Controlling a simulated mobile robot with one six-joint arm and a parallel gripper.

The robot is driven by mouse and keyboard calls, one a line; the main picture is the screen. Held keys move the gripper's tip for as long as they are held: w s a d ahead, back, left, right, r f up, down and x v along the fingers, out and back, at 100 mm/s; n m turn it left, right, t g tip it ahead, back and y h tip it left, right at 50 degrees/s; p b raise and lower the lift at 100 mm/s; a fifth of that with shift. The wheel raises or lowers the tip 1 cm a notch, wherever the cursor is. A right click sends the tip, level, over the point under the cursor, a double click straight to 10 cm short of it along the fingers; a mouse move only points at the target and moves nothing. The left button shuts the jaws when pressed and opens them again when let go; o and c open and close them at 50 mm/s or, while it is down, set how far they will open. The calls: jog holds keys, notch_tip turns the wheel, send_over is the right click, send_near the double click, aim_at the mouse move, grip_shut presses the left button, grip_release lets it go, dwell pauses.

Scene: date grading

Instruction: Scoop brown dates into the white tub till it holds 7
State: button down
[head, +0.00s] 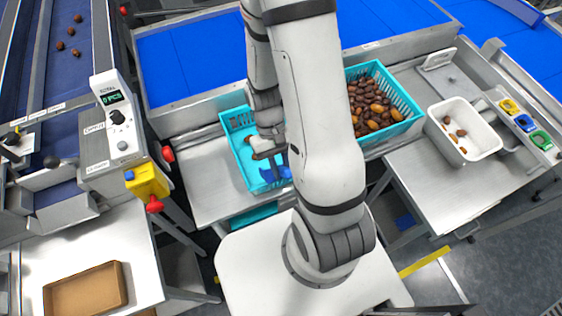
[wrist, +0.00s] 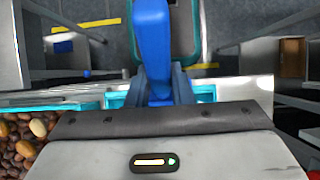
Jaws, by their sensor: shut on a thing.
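My gripper (head: 266,152) is shut on a blue scoop (head: 275,174), over the left turquoise crate (head: 238,160). In the wrist view the blue scoop (wrist: 153,40) sits between the fingers of my gripper (wrist: 160,90); whether it carries any dates cannot be told. A second turquoise crate (head: 402,127), right of my arm, is full of brown dates (head: 366,113) with some lighter yellow ones; part of it is behind my arm. The white tub (head: 481,146) stands on the right table with a few brown dates (head: 461,132) on its floor.
Beside the tub are yellow, blue and green pieces (head: 524,122) on a panel. At left are a counter box reading 0 PCS (head: 112,98), a conveyor with several dates (head: 60,45) and a brown tray (head: 85,290). Blue belts lie behind the crates.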

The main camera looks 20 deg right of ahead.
jog(key=shift+w+f+b, duration=0.15)
jog(key=shift+f+b, duration=0.45)
jog(key=shift+f, duration=3.05)
jog(key=shift+w+f+t+b, duration=0.8)
jog(key=shift+w+t+b, duration=0.1)
jog(key=shift+w, duration=1.4)
jog(key=shift+w+f+t+b, duration=0.8)
jog(key=shift+w+t+b, duration=0.1)
jog(key=shift+w, duration=1.45)
jog(key=shift+w+f+t+b, duration=0.8)
jog(key=shift+w+b, duration=0.1)
jog(key=shift+w, duration=1.4)
jog(key=f+t+b, duration=0.1)
jog(key=b, duration=0.2)
jog(key=f+t+b, duration=0.1)
jog(key=b, duration=0.2)
jog(key=shift+w+f, duration=0.4)
jog(key=shift+w+f+t+b, duration=0.1)
jog(key=shift+f+t+b, duration=0.2)
jog(key=shift+b, duration=0.55)
jog(key=b, duration=0.3)
jog(key=shift+w+f+t, duration=0.15)
jog(key=shift+f+t, duration=0.25)
